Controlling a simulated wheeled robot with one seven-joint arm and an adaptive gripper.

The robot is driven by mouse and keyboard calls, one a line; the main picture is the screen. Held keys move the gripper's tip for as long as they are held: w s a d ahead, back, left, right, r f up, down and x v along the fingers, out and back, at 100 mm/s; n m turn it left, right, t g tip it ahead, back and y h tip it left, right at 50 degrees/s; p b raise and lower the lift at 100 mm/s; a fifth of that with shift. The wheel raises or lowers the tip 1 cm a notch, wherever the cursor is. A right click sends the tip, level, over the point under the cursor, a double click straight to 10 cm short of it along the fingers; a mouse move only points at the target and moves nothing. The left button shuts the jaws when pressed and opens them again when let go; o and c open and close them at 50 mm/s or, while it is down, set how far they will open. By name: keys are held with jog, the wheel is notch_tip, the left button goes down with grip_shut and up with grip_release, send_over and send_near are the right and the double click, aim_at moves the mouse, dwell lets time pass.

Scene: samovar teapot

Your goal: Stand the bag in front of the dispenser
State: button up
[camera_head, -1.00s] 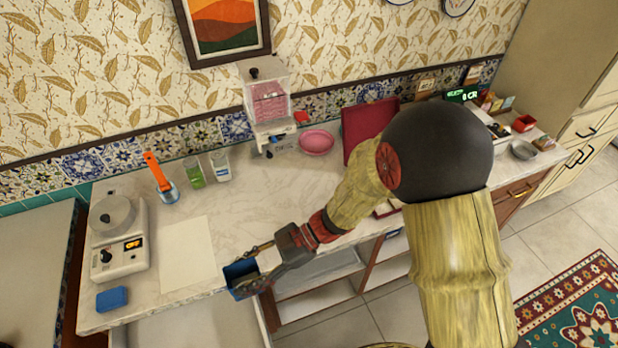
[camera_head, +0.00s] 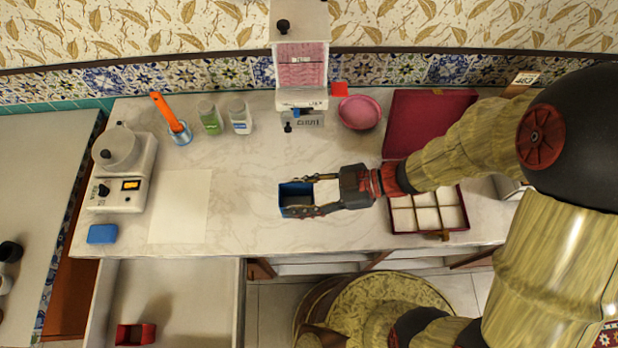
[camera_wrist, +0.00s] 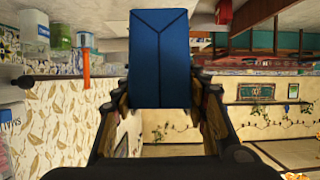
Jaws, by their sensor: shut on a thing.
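My gripper (camera_head: 318,193) is shut on a blue bag (camera_head: 296,188) and holds it over the middle of the counter, short of the dispenser. In the wrist view the blue bag (camera_wrist: 160,58) sits between both fingers and its bottom or a side with a folded seam faces the camera. The dispenser (camera_head: 302,62) stands against the tiled wall at the back, with a clear body of pink contents, a white base and a dark knob on top. A small label plate (camera_head: 309,121) lies at its foot. Whether the bag touches the counter is hard to tell.
A pink bowl (camera_head: 360,113) stands right of the dispenser, and two small jars (camera_head: 240,116) stand left of it. An open red box (camera_head: 428,214) with white compartments lies right of my gripper. The counter (camera_head: 250,165) between bag and dispenser is clear. An open drawer (camera_head: 180,300) juts out below.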

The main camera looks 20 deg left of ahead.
jog(key=w, duration=0.1)
jog(key=w+f, duration=0.1)
jog(key=w, duration=0.1)
jog(key=w+f+b, duration=0.1)
jog(key=shift+w+a+f, duration=0.15)
jog(key=shift+w, duration=0.1)
jog(key=w+f+b, duration=0.1)
jog(key=w+f, duration=0.1)
jog(key=f, duration=0.1)
jog(key=w+f+b, duration=0.1)
jog(key=f, duration=0.2)
jog(key=w+f+b, duration=0.2)
jog(key=f, duration=0.1)
jog(key=shift+w+a, duration=0.3)
jog(key=shift+a, duration=0.05)
jog(key=o, duration=0.9)
jog(key=shift+f, duration=0.1)
jog(key=shift+o, duration=0.3)
